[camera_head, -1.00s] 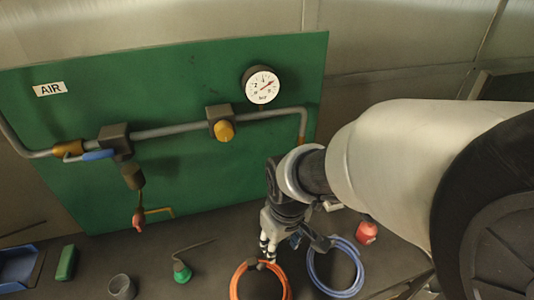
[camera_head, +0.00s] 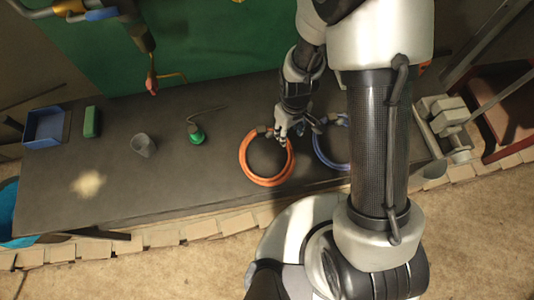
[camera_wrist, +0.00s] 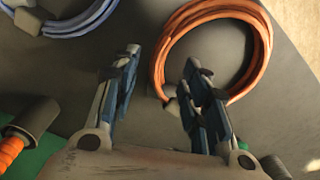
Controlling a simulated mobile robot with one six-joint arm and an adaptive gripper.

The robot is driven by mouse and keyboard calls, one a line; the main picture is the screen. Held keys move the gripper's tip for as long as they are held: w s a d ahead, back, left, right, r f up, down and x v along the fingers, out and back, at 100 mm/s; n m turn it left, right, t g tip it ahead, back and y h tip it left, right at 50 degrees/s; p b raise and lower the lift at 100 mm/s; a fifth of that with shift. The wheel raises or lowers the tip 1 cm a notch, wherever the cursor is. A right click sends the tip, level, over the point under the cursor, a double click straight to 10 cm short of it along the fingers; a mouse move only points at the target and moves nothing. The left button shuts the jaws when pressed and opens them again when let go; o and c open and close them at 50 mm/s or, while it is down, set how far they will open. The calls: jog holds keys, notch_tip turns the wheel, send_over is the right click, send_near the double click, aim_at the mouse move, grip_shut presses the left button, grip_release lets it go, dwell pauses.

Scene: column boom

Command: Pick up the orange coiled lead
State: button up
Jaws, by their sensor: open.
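The orange coiled lead (camera_head: 267,179) lies as a ring on the dark bench top, near its front edge. In the wrist view the orange coiled lead (camera_wrist: 262,42) fills the upper right, with a small grey end piece at its lower left. My gripper (camera_head: 290,140) is at the coil's upper right side. In the wrist view my gripper (camera_wrist: 160,75) is open and empty. Its right finger overlaps the coil's lower part in the picture, and its left finger is left of the coil. I cannot tell whether a finger touches the lead.
A blue coiled lead (camera_head: 323,155) lies just right of the orange one, partly behind my arm. A green oil can (camera_head: 196,134), grey cup (camera_head: 144,146), green block (camera_head: 91,122) and blue bin (camera_head: 45,127) stand to the left. The bench between is clear.

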jog(key=shift+a+f+b, duration=0.15)
jog(key=shift+f+b, duration=0.45)
jog(key=shift+f, duration=3)
jog(key=shift+c, duration=0.2)
grip_shut()
